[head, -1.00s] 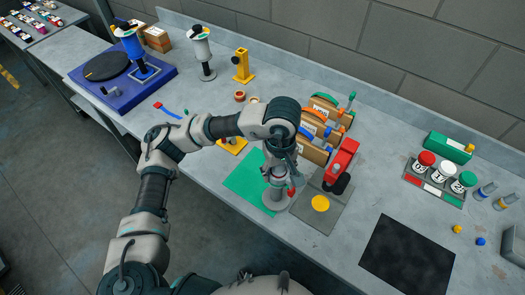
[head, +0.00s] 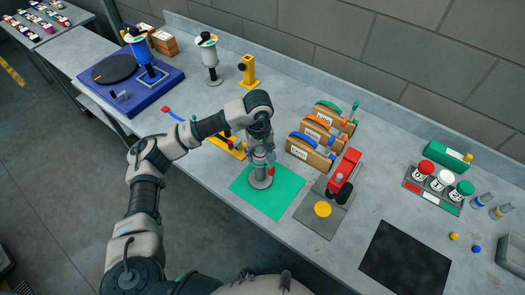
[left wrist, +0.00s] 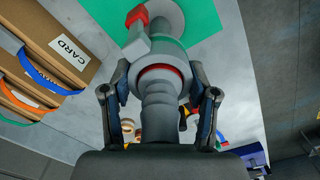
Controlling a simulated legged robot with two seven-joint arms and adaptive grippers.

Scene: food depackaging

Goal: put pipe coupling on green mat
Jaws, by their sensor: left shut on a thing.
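The pipe coupling (head: 261,179) is a grey upright piece with a round flange at its base and a red lever. It is over the middle of the green mat (head: 288,192); whether the flange touches the mat is hard to tell. My left gripper (head: 259,152) is above it, shut on its upper part. In the left wrist view the fingers (left wrist: 160,78) flank the grey coupling body (left wrist: 156,50) with its red ring, and the flange lies against the green mat (left wrist: 205,22). My right gripper is not in view.
A grey plate with a red press (head: 343,174) stands right of the mat. Several cardboard holders (head: 310,152) stand behind, and a yellow fixture (head: 224,145) is behind left. A black mat (head: 405,258) lies front right. Bare table lies between the black mat and the jar rack (head: 433,188).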

